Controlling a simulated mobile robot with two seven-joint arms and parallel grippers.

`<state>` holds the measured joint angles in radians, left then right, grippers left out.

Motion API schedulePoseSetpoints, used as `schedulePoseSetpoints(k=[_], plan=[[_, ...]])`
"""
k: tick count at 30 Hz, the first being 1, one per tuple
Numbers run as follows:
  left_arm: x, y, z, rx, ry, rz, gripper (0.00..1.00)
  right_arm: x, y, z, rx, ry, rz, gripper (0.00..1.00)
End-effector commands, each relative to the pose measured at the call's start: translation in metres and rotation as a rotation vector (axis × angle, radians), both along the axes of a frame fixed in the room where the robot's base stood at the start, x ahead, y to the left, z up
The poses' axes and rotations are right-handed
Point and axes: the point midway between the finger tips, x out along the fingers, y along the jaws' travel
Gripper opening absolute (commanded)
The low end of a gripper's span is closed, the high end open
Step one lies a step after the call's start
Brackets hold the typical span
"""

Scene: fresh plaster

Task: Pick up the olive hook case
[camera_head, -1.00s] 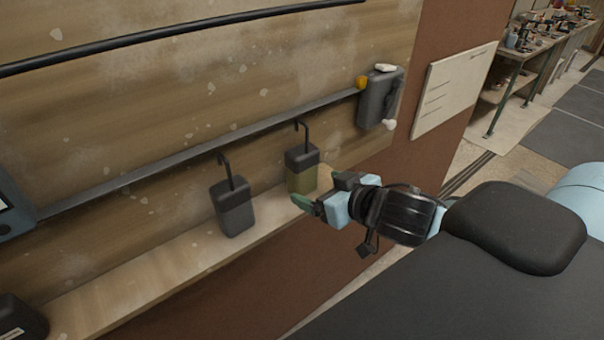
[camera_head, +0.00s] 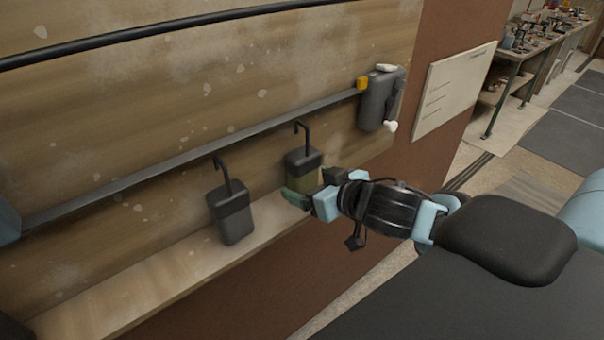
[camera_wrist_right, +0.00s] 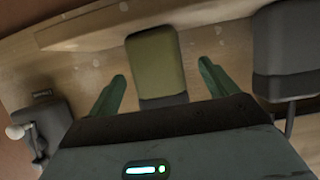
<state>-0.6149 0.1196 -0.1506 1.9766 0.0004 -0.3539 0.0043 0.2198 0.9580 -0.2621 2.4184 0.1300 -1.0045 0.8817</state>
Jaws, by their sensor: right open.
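The olive hook case (camera_head: 303,184), olive with a dark top, hangs by a black hook from the wall rail, just above the ledge. In the right wrist view the olive case (camera_wrist_right: 156,66) appears upside down, between my two green fingers. My right gripper (camera_head: 312,187) is open and close in front of the case, partly covering its lower part. In the wrist view (camera_wrist_right: 163,68) a gap shows on each side between finger and case, so neither finger touches it. I cannot tell how deep the fingers reach. My left gripper is not in view.
A dark grey hook case (camera_head: 234,218) hangs left of the olive one. The rail (camera_head: 130,182) runs above the wooden ledge (camera_head: 140,286). Open floor lies right of the wall.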

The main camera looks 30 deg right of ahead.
Motion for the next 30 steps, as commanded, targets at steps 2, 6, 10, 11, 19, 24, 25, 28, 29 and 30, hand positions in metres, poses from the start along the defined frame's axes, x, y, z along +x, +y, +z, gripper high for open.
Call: schedulePoseSetpoints(k=[2, 6, 10, 11, 19, 24, 25, 28, 29, 30], plan=[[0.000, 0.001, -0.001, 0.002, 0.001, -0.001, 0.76, 0.012, -0.003, -0.005, -0.001, -0.001, -0.002, 0.85], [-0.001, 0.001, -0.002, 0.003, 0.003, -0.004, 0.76, 0.026, -0.002, -0.012, 0.000, -0.002, 0.000, 0.85], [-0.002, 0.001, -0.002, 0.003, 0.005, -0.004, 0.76, 0.033, -0.001, -0.015, -0.001, -0.001, 0.000, 0.85], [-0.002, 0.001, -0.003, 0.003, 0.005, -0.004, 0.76, 0.033, -0.001, -0.015, -0.001, -0.001, 0.000, 0.85], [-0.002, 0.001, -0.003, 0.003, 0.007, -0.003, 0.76, 0.033, -0.001, -0.016, 0.000, -0.001, 0.001, 0.79], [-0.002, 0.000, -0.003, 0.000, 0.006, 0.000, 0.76, 0.033, -0.001, -0.015, 0.000, -0.001, 0.001, 0.57], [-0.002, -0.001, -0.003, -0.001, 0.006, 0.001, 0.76, 0.033, -0.001, -0.015, 0.000, -0.001, 0.001, 0.53], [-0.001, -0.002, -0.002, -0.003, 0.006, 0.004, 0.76, 0.033, -0.001, -0.015, 0.000, -0.001, 0.001, 0.40], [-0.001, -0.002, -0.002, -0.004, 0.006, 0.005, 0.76, 0.033, -0.001, -0.015, 0.000, -0.001, 0.001, 0.36], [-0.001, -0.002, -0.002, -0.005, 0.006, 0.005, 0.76, 0.033, -0.001, -0.015, -0.001, -0.003, 0.002, 0.32]])
